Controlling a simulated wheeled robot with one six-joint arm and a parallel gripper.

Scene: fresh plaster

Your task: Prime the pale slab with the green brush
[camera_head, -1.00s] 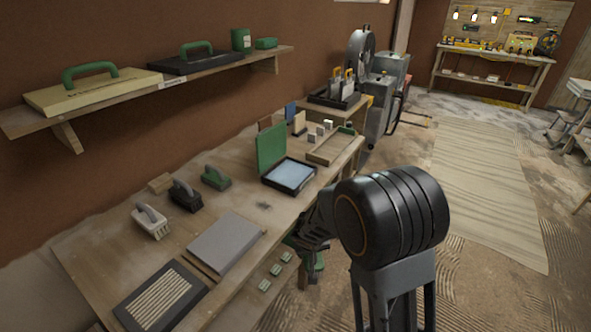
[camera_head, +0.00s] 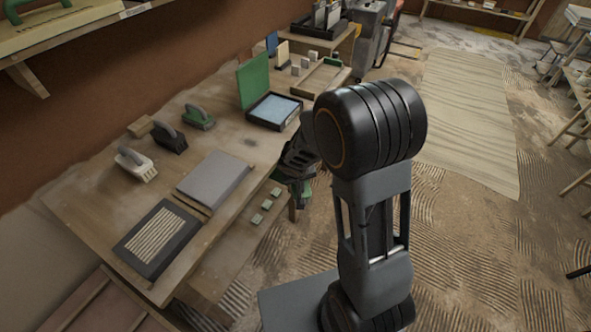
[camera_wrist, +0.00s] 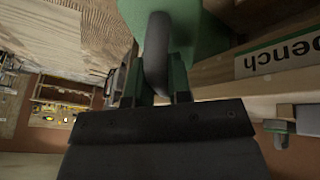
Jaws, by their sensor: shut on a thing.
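My gripper (camera_head: 297,172) hangs beside the workbench's right edge, below the arm. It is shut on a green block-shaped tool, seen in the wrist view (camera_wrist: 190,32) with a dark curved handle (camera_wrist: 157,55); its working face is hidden. A similar green brush (camera_head: 198,118) stands on the bench, beside a black one and a white one. A pale grey slab (camera_head: 213,178) lies flat on the bench near its right edge, apart from my gripper. I cannot tell whether the held tool has bristles.
An open black tray (camera_head: 273,111) with a pale blue surface and raised green lid stands behind the slab. A black-framed ribbed panel (camera_head: 157,238) lies at the front. Small green blocks (camera_head: 264,205) sit below the bench edge.

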